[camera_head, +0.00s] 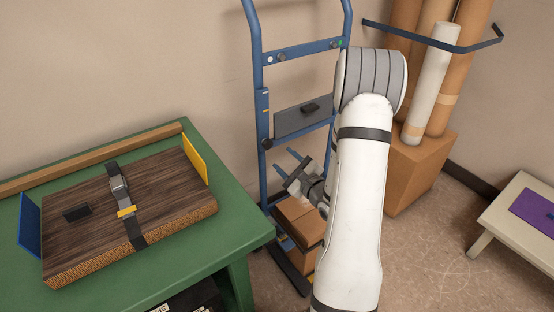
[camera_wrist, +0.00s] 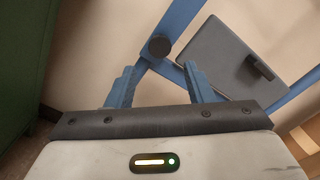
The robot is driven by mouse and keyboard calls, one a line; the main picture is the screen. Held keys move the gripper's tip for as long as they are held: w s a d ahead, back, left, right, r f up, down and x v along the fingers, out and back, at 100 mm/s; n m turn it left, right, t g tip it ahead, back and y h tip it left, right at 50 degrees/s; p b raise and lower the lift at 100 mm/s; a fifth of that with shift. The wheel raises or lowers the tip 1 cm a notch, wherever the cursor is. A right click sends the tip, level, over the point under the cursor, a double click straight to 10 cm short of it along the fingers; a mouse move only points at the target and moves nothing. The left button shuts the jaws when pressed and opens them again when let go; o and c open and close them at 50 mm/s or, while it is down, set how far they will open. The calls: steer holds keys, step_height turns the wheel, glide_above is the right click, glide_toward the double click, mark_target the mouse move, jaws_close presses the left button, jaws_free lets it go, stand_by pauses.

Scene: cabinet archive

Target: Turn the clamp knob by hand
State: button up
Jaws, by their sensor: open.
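A round dark knob (camera_head: 267,144) sits on the left upright of a blue hand truck (camera_head: 259,105); I take it to be the clamp knob. In the wrist view the knob (camera_wrist: 159,46) shows just beyond and between my two blue fingertips. My gripper (camera_head: 289,163) is open and empty, below and right of the knob in the head view. Its fingers also show in the wrist view (camera_wrist: 159,70), apart from each other, with nothing between them. I cannot tell the exact gap from fingertips to knob. The knob's mount is partly hidden.
A grey plate (camera_head: 302,117) with a dark handle (camera_head: 310,108) is on the truck, right of the knob. Brown boxes (camera_head: 297,220) stand at its base. A green table (camera_head: 225,238) with a strapped wooden case (camera_head: 85,210) is left. Cardboard tubes (camera_head: 405,35) stand behind right.

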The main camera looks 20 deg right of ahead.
mark_target(269, 145)
steer(key=shift+w+a, duration=0.25)
steer(key=shift+w, duration=0.9)
steer(key=shift+w+a, duration=0.2)
steer(key=shift+w, duration=0.9)
steer(key=shift+w+a, duration=0.25)
steer(key=shift+w, duration=0.9)
steer(key=shift+w+a, duration=0.1)
steer(key=shift+w, duration=0.25)
steer(key=shift+c, duration=0.6)
steer(key=c, duration=0.6)
